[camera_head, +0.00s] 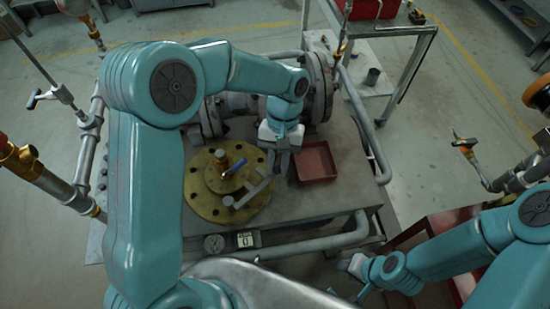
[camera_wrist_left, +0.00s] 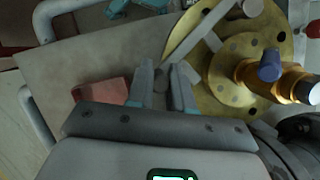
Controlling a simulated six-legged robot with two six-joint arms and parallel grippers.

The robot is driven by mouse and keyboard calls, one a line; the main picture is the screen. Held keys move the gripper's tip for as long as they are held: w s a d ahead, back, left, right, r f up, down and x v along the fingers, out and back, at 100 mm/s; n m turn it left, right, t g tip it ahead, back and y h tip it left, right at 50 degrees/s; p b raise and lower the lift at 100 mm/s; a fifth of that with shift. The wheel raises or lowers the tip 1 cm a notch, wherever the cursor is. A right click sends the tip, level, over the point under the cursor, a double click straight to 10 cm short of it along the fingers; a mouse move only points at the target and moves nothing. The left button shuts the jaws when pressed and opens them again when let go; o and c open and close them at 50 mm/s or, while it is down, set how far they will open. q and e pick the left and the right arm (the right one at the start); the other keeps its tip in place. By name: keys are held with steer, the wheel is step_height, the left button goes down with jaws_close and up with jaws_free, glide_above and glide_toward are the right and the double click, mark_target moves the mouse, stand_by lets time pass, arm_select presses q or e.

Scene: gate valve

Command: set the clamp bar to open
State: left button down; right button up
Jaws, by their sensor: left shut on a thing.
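The clamp bar (camera_head: 248,193) is a flat grey bar lying over the round brass flange (camera_head: 198,206), with a round grey boss at its near-left end. The bar also shows in the left wrist view (camera_wrist_left: 203,32), slanting down to my fingers. My left gripper (camera_head: 275,170) is at the bar's far-right end, its fingers (camera_wrist_left: 162,72) on either side of a small grey part there. It is shut on the clamp bar; the fingers hide part of that end. My right gripper (camera_head: 352,266) is low at the right, away from the bar; its jaws are too small to read.
A brass stem with a blue handle (camera_head: 235,168) rises from the flange beside the bar. A red tray (camera_head: 316,163) sits right of my left gripper. A gauge (camera_head: 213,243) and a small sign (camera_head: 246,240) are at the near edge. Pipes border the table.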

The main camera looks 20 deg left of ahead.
arm_select(q)
steer(key=shift+r, duration=0.1)
stand_by(0.3)
steer(key=c, duration=1.3)
jaws_free()
steer(key=shift+d, duration=0.1)
steer(key=shift+w+r, duration=0.15)
steer(key=v, duration=1.6)
steer(key=shift+s, duration=0.2)
